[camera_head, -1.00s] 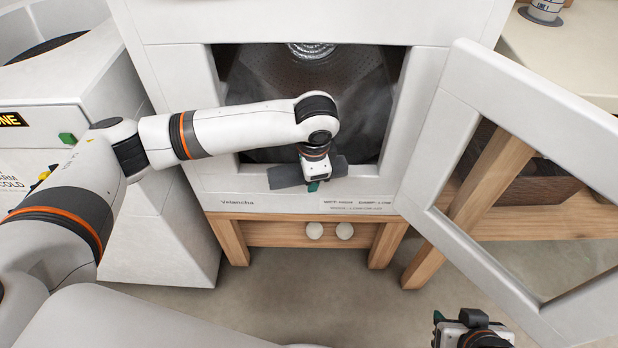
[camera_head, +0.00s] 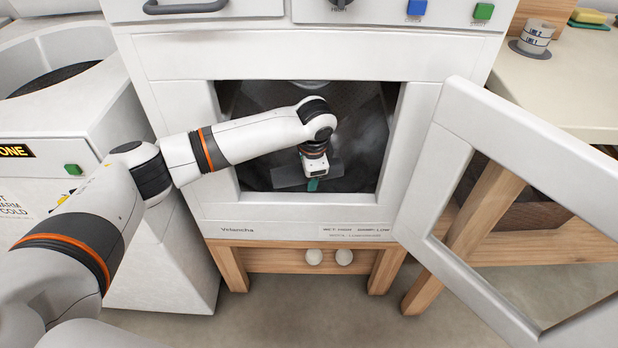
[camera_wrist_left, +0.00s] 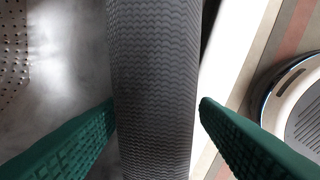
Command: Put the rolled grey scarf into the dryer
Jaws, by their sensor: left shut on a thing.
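The rolled grey scarf (camera_head: 290,178) is a dark grey ribbed roll at the dryer's opening, low in the doorway. My left gripper (camera_head: 313,184) is shut on the scarf, with part of the roll showing on either side of the jaws. In the left wrist view the scarf (camera_wrist_left: 155,80) stands upright in the picture between two green fingers. The dryer (camera_head: 300,68) is a white cabinet with a square opening and a dark perforated drum inside. Its door (camera_head: 450,150) is swung open to the right. My right gripper is out of view.
A wooden stand (camera_head: 300,262) holds the dryer, with two pale balls (camera_head: 343,256) beneath. A white machine (camera_head: 75,110) stands at the left. A counter (camera_head: 550,85) with a cup (camera_head: 536,36) is at the right. The open door's frame takes up the right front.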

